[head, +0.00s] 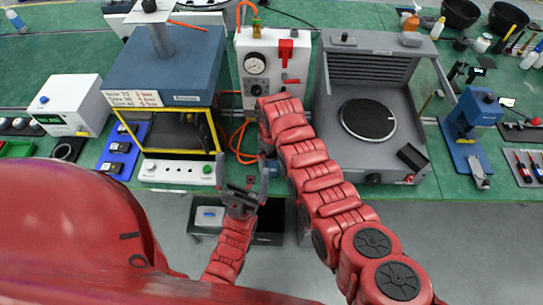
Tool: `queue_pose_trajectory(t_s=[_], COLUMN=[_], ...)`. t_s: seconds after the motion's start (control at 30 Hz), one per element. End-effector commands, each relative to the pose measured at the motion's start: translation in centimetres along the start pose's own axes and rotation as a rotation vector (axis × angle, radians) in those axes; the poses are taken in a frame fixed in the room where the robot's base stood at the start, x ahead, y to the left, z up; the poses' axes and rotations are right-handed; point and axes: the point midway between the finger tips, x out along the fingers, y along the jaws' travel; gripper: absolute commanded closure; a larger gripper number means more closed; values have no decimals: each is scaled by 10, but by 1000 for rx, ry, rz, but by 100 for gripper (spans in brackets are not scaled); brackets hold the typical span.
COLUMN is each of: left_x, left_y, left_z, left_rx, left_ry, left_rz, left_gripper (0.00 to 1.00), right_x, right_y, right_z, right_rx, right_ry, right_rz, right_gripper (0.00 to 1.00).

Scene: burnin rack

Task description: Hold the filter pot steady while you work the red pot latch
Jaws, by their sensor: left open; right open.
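A white panel unit with a round gauge (255,64) stands at the back middle of the bench. It carries a red block-shaped part (286,48) and a small red handle (291,80) below it. I cannot tell which of these, if either, is the pot latch. I cannot make out the filter pot; my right arm covers the lower part of the unit. My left gripper (243,177) is open and appears empty, at the bench's front edge below the unit.
A blue-topped press with a yellow frame (214,130) stands left of the unit. A grey machine with a round black plate (368,119) stands to the right. Orange hoses (237,140) hang beside the unit. A blue stand (465,130) is farther right.

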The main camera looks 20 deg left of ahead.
Motion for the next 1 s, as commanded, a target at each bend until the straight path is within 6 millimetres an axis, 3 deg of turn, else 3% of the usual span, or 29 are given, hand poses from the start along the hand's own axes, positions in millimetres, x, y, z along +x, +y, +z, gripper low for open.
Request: queue_pose_trajectory(t_s=[0.33, 0.83, 1.0], left_x=[0, 0, 0], left_y=[0, 0, 0], left_z=[0, 0, 0], left_rx=[0, 0, 0], left_ry=[0, 0, 0], left_rz=[0, 0, 0], left_gripper=[0, 0, 0], right_x=[2, 2, 2], right_y=[0, 0, 0], right_z=[0, 0, 0], right_rx=[1, 1, 1], right_ry=[1, 1, 1], right_rz=[0, 1, 1], right_gripper=[0, 90, 91])
